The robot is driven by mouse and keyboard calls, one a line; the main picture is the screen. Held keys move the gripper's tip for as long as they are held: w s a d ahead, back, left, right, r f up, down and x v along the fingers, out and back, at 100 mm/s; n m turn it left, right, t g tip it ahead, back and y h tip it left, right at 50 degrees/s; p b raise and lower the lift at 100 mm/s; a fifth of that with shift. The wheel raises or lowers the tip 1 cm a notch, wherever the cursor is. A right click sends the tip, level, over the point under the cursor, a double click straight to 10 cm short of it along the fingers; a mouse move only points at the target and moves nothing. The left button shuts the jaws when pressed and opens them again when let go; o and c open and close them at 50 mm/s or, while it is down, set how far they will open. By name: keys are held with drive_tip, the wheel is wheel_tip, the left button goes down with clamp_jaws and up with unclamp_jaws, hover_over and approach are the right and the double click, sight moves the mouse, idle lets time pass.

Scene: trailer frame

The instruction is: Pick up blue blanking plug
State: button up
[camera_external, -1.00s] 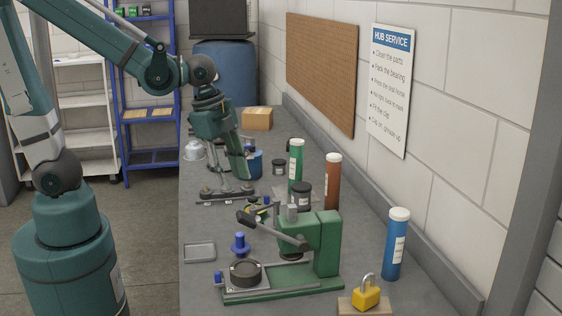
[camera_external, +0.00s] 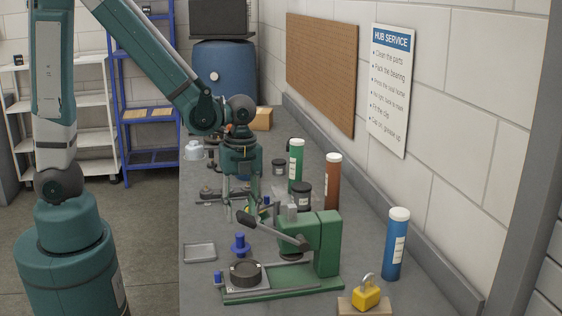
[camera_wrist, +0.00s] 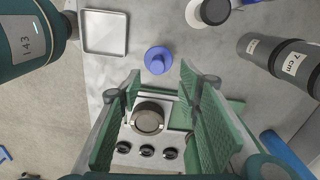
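The blue blanking plug (camera_external: 240,245) stands upright on the grey bench, between the small grey tray and the green press. It has a wide base and a narrower top. In the wrist view the blue plug (camera_wrist: 157,60) lies beyond my fingertips, roughly centred between them, with nothing touching it. My gripper (camera_external: 240,212) points down above the bench, behind and higher than the plug in the external view. The wrist view shows its two green fingers (camera_wrist: 162,78) wide apart, with nothing held between them.
The green press (camera_external: 327,245) stands right of the plug, its lever near my gripper. A dark round part (camera_external: 246,272) sits on its base. The grey tray (camera_external: 200,252) lies left. Green (camera_external: 296,165), brown (camera_external: 332,182) and blue tubes (camera_external: 396,245) stand right. A yellow padlock (camera_external: 366,292) is in front.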

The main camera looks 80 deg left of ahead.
sight(240, 234)
drive_tip(key=shift+f, duration=0.15)
drive_tip(key=shift+f, duration=1.25)
drive_tip(key=shift+s, duration=0.1)
drive_tip(key=shift+s+d+f+b, duration=0.15)
drive_tip(key=shift+f+b, duration=0.1)
drive_tip(key=shift+f, duration=1.05)
drive_tip(key=shift+s+a+f+b, duration=0.1)
drive_tip(key=shift+f+b, duration=0.15)
drive_tip(key=shift+f, duration=1.05)
clamp_jaws()
drive_tip(key=shift+r, duration=0.2)
drive_tip(key=shift+r+p, duration=0.7)
drive_tip(key=shift+r, duration=4.15)
